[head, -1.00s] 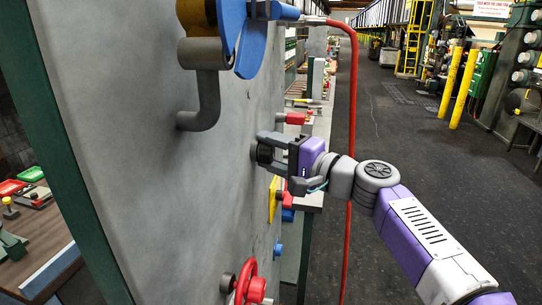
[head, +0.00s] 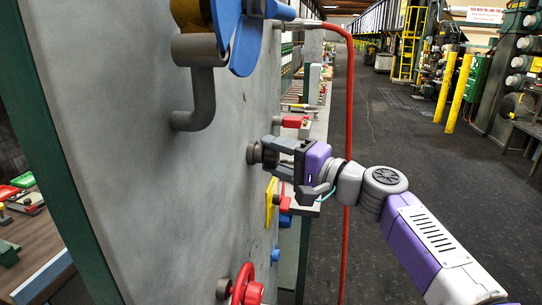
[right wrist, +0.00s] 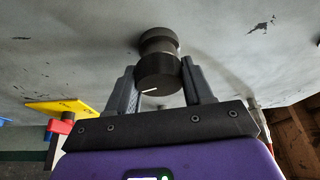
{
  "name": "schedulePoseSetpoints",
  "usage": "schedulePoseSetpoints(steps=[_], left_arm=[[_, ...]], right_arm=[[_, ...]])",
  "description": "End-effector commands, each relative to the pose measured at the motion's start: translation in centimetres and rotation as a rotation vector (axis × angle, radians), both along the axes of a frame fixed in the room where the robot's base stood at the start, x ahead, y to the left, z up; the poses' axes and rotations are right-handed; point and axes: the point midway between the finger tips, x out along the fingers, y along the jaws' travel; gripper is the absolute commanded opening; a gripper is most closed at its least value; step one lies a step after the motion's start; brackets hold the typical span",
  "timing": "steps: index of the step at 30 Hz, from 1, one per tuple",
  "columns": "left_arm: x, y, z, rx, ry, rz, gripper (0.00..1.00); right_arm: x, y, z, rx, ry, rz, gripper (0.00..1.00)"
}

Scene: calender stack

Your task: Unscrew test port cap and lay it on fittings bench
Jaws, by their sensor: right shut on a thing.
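The test port cap (right wrist: 158,72) is a dark round knob with a white line on its face. My right gripper (head: 268,153) is shut on it, one grey finger on each side, in front of the grey panel; its fingers also show in the right wrist view (right wrist: 158,85). The grey port stub (head: 252,153) shows between the cap and the panel. I cannot tell whether cap and stub still touch. A brown-topped bench (head: 42,240) stands at the left, and a narrow bench (head: 318,128) runs behind the panel; which is the fittings bench is unclear. My left gripper is out of view.
The panel (head: 120,180) carries a blue handle (head: 245,45) and grey elbow pipe (head: 197,100) above, and a yellow plate (head: 271,203) and red handwheel (head: 243,287) below. A red hose (head: 352,120) hangs behind my right arm. The floor at right is open.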

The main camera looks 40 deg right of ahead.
Motion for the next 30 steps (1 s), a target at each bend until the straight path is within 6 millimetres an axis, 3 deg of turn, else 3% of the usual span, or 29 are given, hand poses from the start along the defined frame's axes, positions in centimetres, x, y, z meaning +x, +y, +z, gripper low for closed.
schedulePoseSetpoints(steps=[10,30], left_arm=[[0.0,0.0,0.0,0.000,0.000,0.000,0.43],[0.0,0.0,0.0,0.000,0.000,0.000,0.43]], right_arm=[[-0.8,-0.6,0.1,0.000,-0.003,0.000,0.20],[-4.3,-3.4,0.2,0.001,-0.004,0.001,0.20]])
